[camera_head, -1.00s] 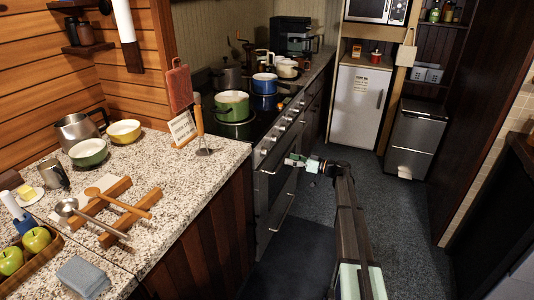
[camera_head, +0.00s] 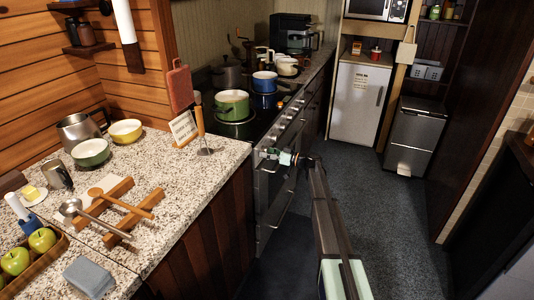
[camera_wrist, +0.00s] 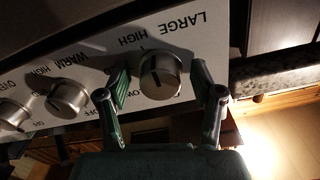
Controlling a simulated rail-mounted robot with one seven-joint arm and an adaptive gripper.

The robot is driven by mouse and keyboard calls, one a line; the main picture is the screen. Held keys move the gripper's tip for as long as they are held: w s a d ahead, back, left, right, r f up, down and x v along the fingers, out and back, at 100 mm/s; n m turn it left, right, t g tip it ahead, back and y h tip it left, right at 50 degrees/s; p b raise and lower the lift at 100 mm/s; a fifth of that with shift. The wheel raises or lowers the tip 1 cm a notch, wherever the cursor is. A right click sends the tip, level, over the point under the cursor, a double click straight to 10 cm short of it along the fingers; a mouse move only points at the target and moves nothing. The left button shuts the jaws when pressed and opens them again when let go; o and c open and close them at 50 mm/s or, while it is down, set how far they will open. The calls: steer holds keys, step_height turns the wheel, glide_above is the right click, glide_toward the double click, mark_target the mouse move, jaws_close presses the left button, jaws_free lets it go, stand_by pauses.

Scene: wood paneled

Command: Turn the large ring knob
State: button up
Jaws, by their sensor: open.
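The large ring knob (camera_wrist: 160,76) is a round metal knob with a dark pointer line, on the pale stove panel under the word LARGE in the wrist view. My gripper (camera_wrist: 159,72) is open, with one finger on each side of the knob. I cannot tell whether either finger touches it. In the head view my gripper (camera_head: 274,156) is at the near end of the stove front (camera_head: 272,187), and it hides the knob there.
A second knob marked WARM and HIGH (camera_wrist: 68,98) sits just left of my left finger, with another beyond it. The granite counter (camera_head: 215,160) edge is close on the right in the wrist view. A green pot (camera_head: 232,105) stands on the stovetop. The floor aisle is clear.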

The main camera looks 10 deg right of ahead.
steer(key=c, duration=1.1)
steer(key=shift+c, duration=0.2)
steer(key=shift+b, duration=0.3)
steer(key=shift+f+m+b, duration=0.2)
steer(key=shift+m+b, duration=1.85)
steer(key=shift+m, duration=0.15)
steer(key=m, duration=0.1)
steer(key=m+b, duration=0.1)
steer(key=m, duration=0.1)
steer(key=shift+r+m, duration=0.25)
steer(key=shift+m, duration=0.05)
steer(key=shift+a+m+b, duration=0.1)
steer(key=shift+m+b, duration=0.35)
steer(key=shift+m, duration=0.85)
steer(key=shift+r, duration=0.1)
